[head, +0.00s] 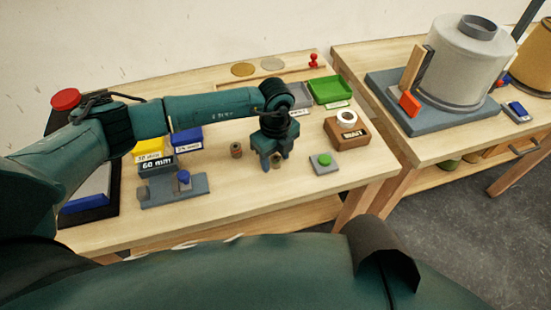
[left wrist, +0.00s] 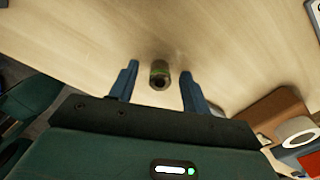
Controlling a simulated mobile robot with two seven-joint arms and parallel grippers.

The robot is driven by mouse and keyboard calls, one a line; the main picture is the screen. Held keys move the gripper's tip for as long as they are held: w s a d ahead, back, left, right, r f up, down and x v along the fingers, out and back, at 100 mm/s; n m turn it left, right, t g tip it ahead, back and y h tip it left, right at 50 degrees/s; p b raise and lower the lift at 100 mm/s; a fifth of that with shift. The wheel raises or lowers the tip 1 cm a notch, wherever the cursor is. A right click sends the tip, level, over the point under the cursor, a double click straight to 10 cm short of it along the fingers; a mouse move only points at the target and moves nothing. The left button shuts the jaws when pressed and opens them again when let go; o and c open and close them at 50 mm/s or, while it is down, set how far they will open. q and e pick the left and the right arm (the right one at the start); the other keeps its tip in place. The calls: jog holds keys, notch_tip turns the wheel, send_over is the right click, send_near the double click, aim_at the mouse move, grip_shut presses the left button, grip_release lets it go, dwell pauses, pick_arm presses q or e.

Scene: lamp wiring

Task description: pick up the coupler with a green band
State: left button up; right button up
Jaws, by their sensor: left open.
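The coupler with a green band (left wrist: 160,75) is a small brownish cylinder with a dark hole, on the wooden table. In the left wrist view it sits between my left gripper's two fingers (left wrist: 159,70), with a gap on each side. In the head view my left gripper (head: 275,163) points down over the table, open, with the coupler (head: 276,162) partly hidden between its fingers. Another brownish coupler (head: 236,150) stands apart to the left; I cannot tell its band colour. My right gripper is not in view.
A grey fixture with a blue knob (head: 183,178) is left on the table (head: 240,205). Yellow (head: 149,149) and blue (head: 187,138) bins stand behind it. A green-button box (head: 321,162) and a wooden block with a white roll (head: 347,132) are right. A green tray (head: 329,90) is behind.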

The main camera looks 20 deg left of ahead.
pick_arm(q)
jog(key=shift+f, duration=0.25)
grip_shut()
dwell(0.3)
jog(key=shift+r, duration=0.15)
